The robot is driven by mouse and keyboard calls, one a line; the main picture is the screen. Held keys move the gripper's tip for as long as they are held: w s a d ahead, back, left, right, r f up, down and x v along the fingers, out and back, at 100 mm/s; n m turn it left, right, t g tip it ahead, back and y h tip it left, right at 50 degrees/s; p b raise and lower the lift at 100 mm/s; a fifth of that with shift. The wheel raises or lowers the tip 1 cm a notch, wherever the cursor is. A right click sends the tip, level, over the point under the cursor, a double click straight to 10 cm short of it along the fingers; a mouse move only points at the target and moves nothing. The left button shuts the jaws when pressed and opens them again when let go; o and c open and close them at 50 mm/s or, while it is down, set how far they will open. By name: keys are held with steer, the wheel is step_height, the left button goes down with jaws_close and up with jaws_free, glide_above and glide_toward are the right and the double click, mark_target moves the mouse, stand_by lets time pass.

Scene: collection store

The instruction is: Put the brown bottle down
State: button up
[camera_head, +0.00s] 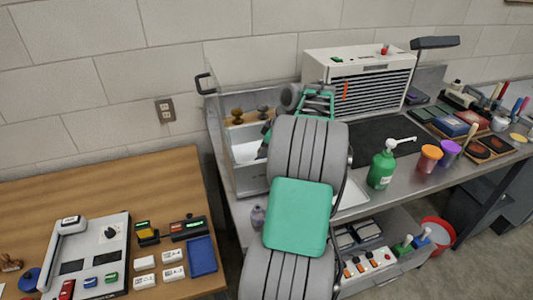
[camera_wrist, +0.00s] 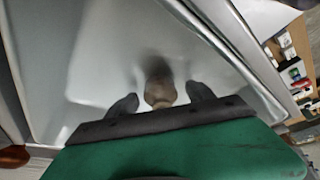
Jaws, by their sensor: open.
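In the wrist view, a small brownish bottle (camera_wrist: 158,82) shows between the two dark fingers of my gripper (camera_wrist: 162,93). The fingers are apart, with a visible gap on each side of the bottle. The bottle is in a pale, smooth-walled tray or basin (camera_wrist: 90,45), and a soft dark shadow lies beside it. Its base and its exact tilt are hard to tell. In the head view, my arm hides the bottle and most of the gripper, which reach into a clear-walled box on the metal bench.
The clear-walled box (camera_head: 222,105) has a handle at its left. A white vented machine (camera_head: 362,75) stands behind my arm. A green pump bottle (camera_head: 381,168), an orange cup (camera_head: 429,160) and a purple cup (camera_head: 448,153) stand right on the bench. A wooden table (camera_head: 110,190) is left.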

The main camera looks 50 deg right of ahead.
steer(key=p+v, duration=0.3)
steer(key=v, duration=0.9)
steer(key=shift+s+a+r, duration=0.1)
